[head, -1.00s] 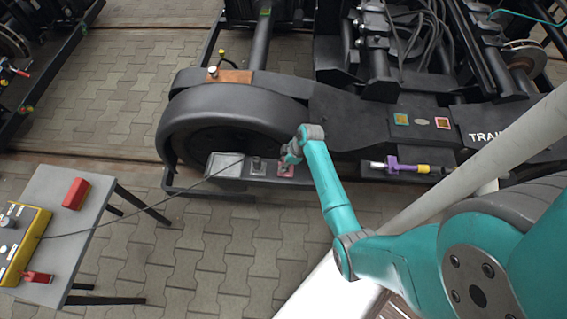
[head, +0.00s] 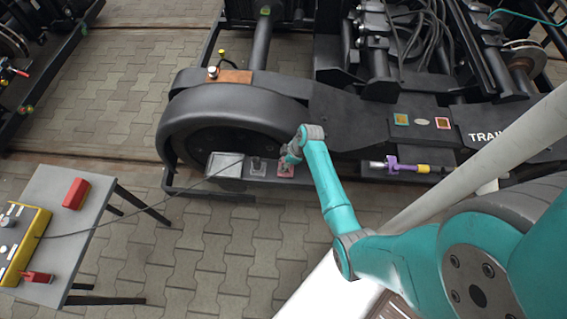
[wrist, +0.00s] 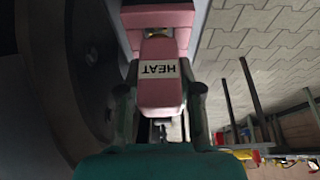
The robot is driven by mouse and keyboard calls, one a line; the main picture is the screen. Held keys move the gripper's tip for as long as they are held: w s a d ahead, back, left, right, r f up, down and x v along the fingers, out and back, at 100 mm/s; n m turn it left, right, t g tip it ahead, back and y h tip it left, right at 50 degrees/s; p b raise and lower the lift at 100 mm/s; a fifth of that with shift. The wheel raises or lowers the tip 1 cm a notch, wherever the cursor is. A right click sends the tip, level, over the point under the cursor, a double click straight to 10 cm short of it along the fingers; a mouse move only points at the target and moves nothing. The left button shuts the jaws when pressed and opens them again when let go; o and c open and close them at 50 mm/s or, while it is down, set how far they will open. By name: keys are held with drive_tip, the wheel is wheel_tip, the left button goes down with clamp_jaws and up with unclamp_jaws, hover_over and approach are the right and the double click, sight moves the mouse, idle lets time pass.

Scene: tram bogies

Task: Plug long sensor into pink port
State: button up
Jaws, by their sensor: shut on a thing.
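My gripper (wrist: 160,88) is shut on a pink sensor (wrist: 161,95) with a white label reading HEAT. The label appears upside down in the wrist view. In the head view the pink port (head: 285,171) is on the low ledge beside the wheel. My gripper (head: 289,160) is right at it and hides the held sensor there.
A grey port (head: 257,165) and a pale box (head: 225,166) with a cable sit left of the pink port. A purple and yellow part (head: 408,167) lies to its right. A grey table (head: 60,225) with red blocks and a yellow box stands at left.

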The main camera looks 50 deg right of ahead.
drive_tip(key=shift+f, duration=0.35)
drive_tip(key=o, duration=1.1)
drive_tip(key=shift+o, duration=0.2)
drive_tip(key=v, duration=1.2)
